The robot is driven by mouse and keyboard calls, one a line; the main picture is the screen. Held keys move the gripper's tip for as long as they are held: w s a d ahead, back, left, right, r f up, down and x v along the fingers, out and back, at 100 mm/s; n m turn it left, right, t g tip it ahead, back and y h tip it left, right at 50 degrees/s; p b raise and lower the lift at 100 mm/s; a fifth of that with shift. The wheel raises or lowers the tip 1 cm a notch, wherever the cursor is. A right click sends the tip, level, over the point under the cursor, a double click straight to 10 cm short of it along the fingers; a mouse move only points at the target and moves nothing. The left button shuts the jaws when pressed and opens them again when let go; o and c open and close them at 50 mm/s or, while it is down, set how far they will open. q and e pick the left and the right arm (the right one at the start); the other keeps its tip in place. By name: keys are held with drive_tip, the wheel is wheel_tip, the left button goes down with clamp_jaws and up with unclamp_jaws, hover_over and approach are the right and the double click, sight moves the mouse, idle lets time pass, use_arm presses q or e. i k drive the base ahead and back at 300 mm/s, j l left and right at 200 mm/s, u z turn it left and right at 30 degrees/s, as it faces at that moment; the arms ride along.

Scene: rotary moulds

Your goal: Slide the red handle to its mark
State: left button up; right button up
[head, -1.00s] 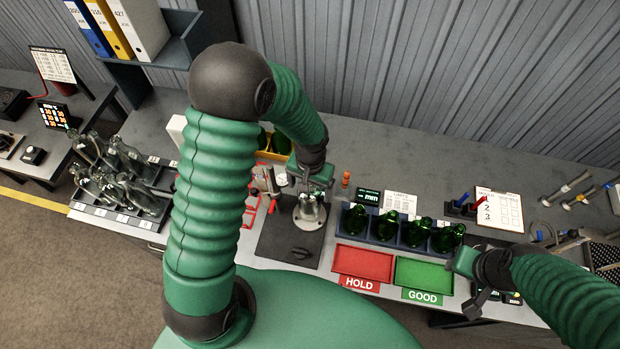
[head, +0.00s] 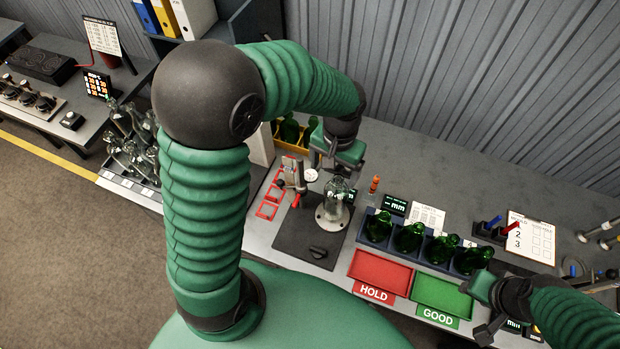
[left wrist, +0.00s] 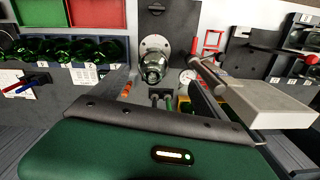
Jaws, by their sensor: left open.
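A small red handle (head: 296,201) shows on the upright stand (head: 300,178) on the dark mat; it also seems to show in the left wrist view (left wrist: 195,45). I cannot make out its mark. A clear bottle (head: 337,196) stands upright on a round metal base (head: 331,220) right of the stand. My left gripper (head: 328,160) is open, above and behind the bottle. In the left wrist view the bottle (left wrist: 152,66) appears beyond the open fingers, with nothing held. My right gripper (head: 488,318) is by the green tray, its jaws unclear.
A red HOLD tray (head: 380,270) and green GOOD tray (head: 442,297) lie at the bench front. Behind them stands a rack (head: 425,253) of green bottles. Red frames (head: 268,208) lie left of the stand. A black piece (head: 318,252) lies on the mat.

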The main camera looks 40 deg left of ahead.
sight(300, 195)
drive_tip(key=u, duration=1.2)
drive_tip(key=l+z, duration=0.6)
drive_tip(key=k+j, duration=0.05)
